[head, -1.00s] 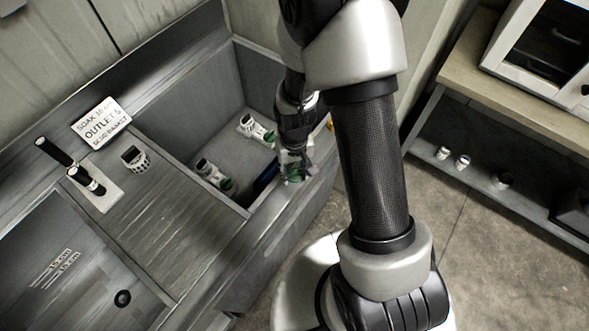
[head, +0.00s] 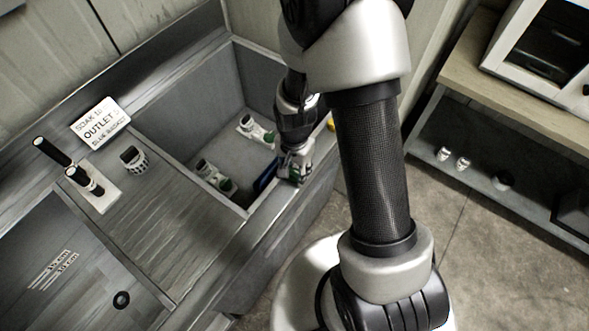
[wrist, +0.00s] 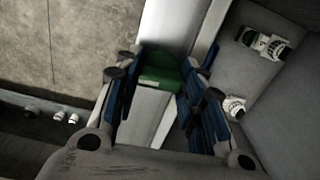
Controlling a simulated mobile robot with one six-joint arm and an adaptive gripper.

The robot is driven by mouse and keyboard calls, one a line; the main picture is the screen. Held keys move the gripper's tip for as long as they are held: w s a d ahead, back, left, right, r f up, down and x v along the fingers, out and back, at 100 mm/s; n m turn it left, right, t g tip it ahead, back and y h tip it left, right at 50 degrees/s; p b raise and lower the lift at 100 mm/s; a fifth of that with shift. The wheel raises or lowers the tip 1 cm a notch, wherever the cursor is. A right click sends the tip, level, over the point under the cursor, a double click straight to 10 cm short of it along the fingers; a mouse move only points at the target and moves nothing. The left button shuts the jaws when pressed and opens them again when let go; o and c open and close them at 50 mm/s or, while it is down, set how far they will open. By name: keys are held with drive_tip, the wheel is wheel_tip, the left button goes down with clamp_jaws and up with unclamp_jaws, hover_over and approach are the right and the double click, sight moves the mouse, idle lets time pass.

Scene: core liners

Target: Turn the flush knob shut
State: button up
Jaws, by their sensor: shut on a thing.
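The flush knob (wrist: 160,72) is green and shows in the wrist view between the blue-padded fingers of my gripper (wrist: 159,92). It sits on a pale rim, and my gripper is shut on it. In the head view my gripper (head: 292,170) is at the front rim of the deep grey tank (head: 240,165). There my fingers hide most of the knob, and I cannot read its angle.
Two white fittings with green parts (head: 254,130) (head: 213,175) are inside the tank. A blue thing (head: 264,178) shows by its front wall. A sign (head: 100,121) and black-handled levers (head: 85,180) stand left. A shelf unit (head: 500,125) stands right across open floor.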

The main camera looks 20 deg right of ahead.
drive_tip(key=shift+m, duration=0.5)
drive_tip(key=o, duration=1)
drive_tip(key=shift+o, duration=0.2)
wheel_tip(320, 180, up, 12)
drive_tip(key=shift+r, duration=0.1)
idle(0.4)
wheel_tip(320, 180, up, 10)
drive_tip(key=r+n+t, duration=0.1)
drive_tip(key=n+t, duration=0.1)
drive_tip(key=n, duration=0.3)
hover_over(294, 171)
drive_tip(key=s, duration=0.5)
drive_tip(key=s+r+n+t+b, duration=0.1)
drive_tip(key=s+r+n, duration=0.4)
drive_tip(key=s, duration=0.5)
drive_tip(key=shift+s+d+r+n+t+b, duration=0.2)
drive_tip(key=shift+r+n+t+b, duration=0.25)
drive_tip(key=shift+t, duration=0.35)
